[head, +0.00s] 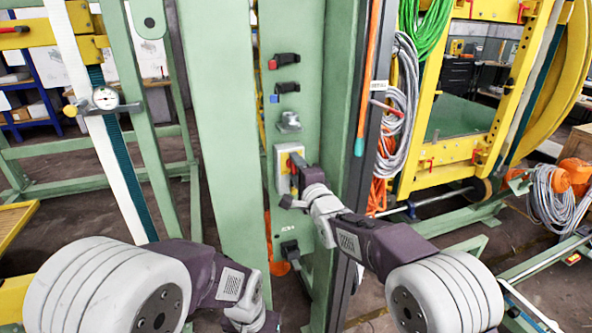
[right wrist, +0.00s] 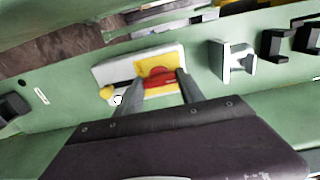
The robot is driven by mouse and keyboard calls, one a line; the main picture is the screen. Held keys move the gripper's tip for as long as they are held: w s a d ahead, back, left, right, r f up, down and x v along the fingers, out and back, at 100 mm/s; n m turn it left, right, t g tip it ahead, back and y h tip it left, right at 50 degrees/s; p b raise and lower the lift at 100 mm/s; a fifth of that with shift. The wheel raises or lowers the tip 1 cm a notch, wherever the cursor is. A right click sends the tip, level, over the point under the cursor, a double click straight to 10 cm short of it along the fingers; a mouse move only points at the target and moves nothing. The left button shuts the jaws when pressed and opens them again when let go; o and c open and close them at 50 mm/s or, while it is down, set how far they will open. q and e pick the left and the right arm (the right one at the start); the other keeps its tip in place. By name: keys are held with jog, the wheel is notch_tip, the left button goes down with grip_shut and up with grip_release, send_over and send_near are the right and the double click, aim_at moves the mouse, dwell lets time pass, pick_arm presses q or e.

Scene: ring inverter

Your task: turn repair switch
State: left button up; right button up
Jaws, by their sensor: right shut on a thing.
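The repair switch is a grey box (head: 282,176) with a yellow plate and a red handle, mounted on the green column. In the right wrist view, the red handle (right wrist: 160,78) sits on the yellow plate (right wrist: 150,69), with a small yellow knob (right wrist: 106,92) at the box's left end. My right gripper (head: 296,162) is at the switch. In the right wrist view its two fingers (right wrist: 160,86) stand on either side of the red handle, shut on it. In the head view the gripper hides part of the switch. My left arm is low at left; its gripper is out of view.
Above the switch on the column (head: 224,110) are a grey fitting (head: 289,122), a blue-marked black connector (head: 286,91) and a red-marked one (head: 284,61). A black fitting (head: 290,249) is below. Coiled grey cable (head: 403,95) and an orange bar (head: 367,80) are to the right.

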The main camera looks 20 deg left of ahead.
jog(key=shift+f, duration=0.1)
dwell(0.3)
jog(key=o, duration=1.4)
jog(key=shift+c, duration=0.2)
jog(key=v, duration=0.9)
jog(key=shift+b, duration=0.45)
